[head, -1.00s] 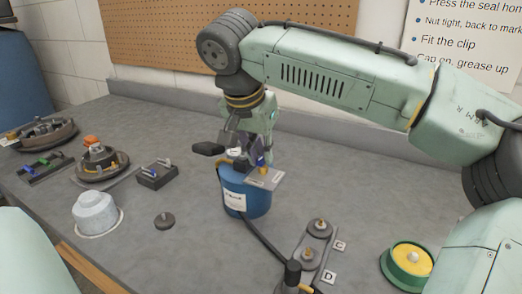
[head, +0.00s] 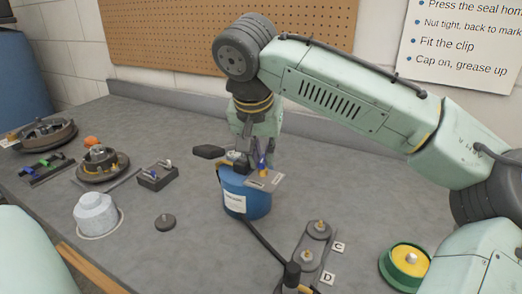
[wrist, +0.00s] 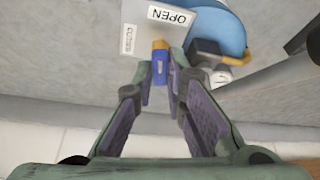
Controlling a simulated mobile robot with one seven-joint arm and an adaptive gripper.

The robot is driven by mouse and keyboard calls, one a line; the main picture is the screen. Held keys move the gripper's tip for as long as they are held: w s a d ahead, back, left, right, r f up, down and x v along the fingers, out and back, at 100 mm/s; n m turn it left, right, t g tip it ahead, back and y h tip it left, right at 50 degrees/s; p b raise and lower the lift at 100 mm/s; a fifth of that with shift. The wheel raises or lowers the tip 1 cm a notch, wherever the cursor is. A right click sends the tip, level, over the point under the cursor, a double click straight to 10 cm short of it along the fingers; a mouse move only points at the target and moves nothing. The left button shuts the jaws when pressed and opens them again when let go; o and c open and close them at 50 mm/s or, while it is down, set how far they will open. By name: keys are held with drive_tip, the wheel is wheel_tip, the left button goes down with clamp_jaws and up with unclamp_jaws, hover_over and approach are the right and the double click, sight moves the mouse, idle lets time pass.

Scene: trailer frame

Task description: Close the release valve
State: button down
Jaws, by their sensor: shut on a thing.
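The release valve is a small lever with a blue grip (wrist: 159,68) and a yellow pivot end (wrist: 160,46). It stands on a grey plate (head: 268,180) on top of a blue drum (head: 252,204). The plate carries an OPEN label (wrist: 170,16) and a second label (wrist: 129,40) whose small text is hard to read. My gripper (wrist: 161,72) has its two fingers on either side of the blue grip, shut on it. In the head view the gripper (head: 257,155) reaches down over the plate; the fingers partly hide the lever.
Several parts and trays lie left.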

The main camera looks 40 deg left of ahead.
drive_tip(key=n+p, duration=0.1)
drive_tip(key=n, duration=0.1)
drive_tip(key=n+g+y, duration=0.1)
drive_tip(key=shift+w+d+r+n+p, duration=0.1)
drive_tip(key=shift+d+n+p, duration=0.05)
drive_tip(key=shift+n+p, duration=0.25)
drive_tip(key=n+p, duration=0.1)
drive_tip(key=n, duration=0.1)
drive_tip(key=n+g+y+p, duration=0.1)
drive_tip(key=n+p, duration=0.1)
drive_tip(key=shift+w+d+n, duration=0.1)
drive_tip(key=shift+w+n, duration=0.05)
drive_tip(key=shift+n, duration=0.15)
drive_tip(key=n+g+p, duration=0.1)
drive_tip(key=n+p, duration=0.1)
drive_tip(key=n, duration=0.1)
drive_tip(key=shift+w+g+y, duration=0.15)
drive_tip(key=shift+g+y, duration=0.15)
drive_tip(key=shift+g, duration=0.1)
drive_tip(key=shift+w+n+g+p, duration=0.15)
drive_tip(key=shift+n+g+p, duration=0.6)
drive_tip(key=shift+n, duration=1.05)
drive_tip(key=c, duration=1.6)
unclamp_jaws()
